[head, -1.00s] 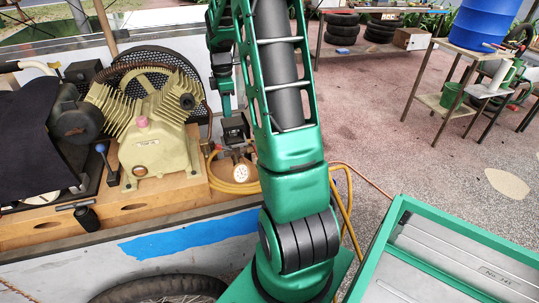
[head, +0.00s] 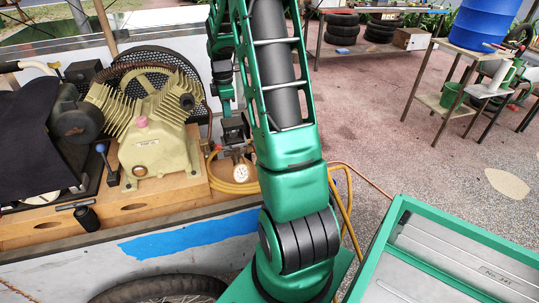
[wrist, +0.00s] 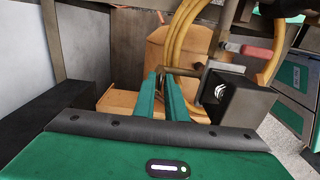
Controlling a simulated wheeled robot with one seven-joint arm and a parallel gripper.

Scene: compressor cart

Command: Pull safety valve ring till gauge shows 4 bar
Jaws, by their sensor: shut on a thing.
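The pressure gauge (head: 241,172), a small round white dial, hangs below a dark box (head: 235,130) beside the compressor in the head view. Its needle is too small to read. In the wrist view my gripper (wrist: 166,74) has its two green fingers closed together at a short brass-coloured fitting (wrist: 184,71), which looks like the safety valve. The ring itself is hidden between the fingertips. The dark box also stands just right of the fingers in the wrist view (wrist: 238,100). The gauge face does not show there.
The cream compressor pump (head: 155,140) sits on a wooden base (head: 130,208) to the left. Yellow hose (wrist: 196,35) runs behind the valve, and a red-handled lever (wrist: 256,51) is close by on the right. Open paving (head: 385,120) lies to the right.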

